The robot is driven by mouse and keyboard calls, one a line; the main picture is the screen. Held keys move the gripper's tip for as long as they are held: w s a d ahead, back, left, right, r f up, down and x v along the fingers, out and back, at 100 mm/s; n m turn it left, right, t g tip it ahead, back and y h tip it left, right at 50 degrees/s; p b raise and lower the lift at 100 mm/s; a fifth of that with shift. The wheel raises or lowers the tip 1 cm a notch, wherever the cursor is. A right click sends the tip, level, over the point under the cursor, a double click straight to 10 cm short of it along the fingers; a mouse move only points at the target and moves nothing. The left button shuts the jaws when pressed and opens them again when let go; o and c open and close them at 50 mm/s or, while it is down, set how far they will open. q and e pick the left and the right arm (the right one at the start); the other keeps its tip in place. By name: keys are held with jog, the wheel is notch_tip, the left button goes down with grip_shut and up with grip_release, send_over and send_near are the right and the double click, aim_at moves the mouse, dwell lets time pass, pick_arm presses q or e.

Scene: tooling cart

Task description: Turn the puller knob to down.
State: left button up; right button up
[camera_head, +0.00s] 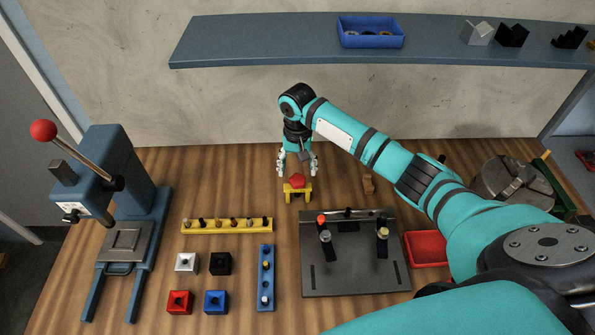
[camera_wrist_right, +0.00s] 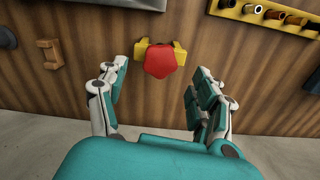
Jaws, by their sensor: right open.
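The puller's red faceted knob (camera_head: 298,181) sits on a small yellow bracket (camera_head: 304,193) standing on the wooden bench top. In the right wrist view the red knob (camera_wrist_right: 160,61) lies ahead of the fingers, centred between them, with the yellow bracket (camera_wrist_right: 141,51) behind it. My right gripper (camera_head: 298,168) is open, pointing down, just above and behind the knob. Its fingers spread to either side of the knob in the right wrist view (camera_wrist_right: 159,80); I see no contact. My left gripper is not in view.
A yellow rack (camera_head: 228,226) with several pegs lies to the left. A dark fixture plate (camera_head: 350,280) is in front, and a small wooden piece (camera_head: 368,184) stands to the right. A blue press (camera_head: 128,165) is far left. A shelf (camera_head: 270,40) hangs above.

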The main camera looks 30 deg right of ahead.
aim_at(298, 179)
notch_tip(298, 179, down, 4)
jog(key=shift+r+p, duration=0.15)
jog(key=shift+p, duration=0.25)
jog(key=shift+f, duration=0.5)
jog(key=c, duration=1.2)
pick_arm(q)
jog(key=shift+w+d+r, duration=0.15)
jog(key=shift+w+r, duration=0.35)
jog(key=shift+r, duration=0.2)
pick_arm(e)
jog(key=shift+n, duration=0.3)
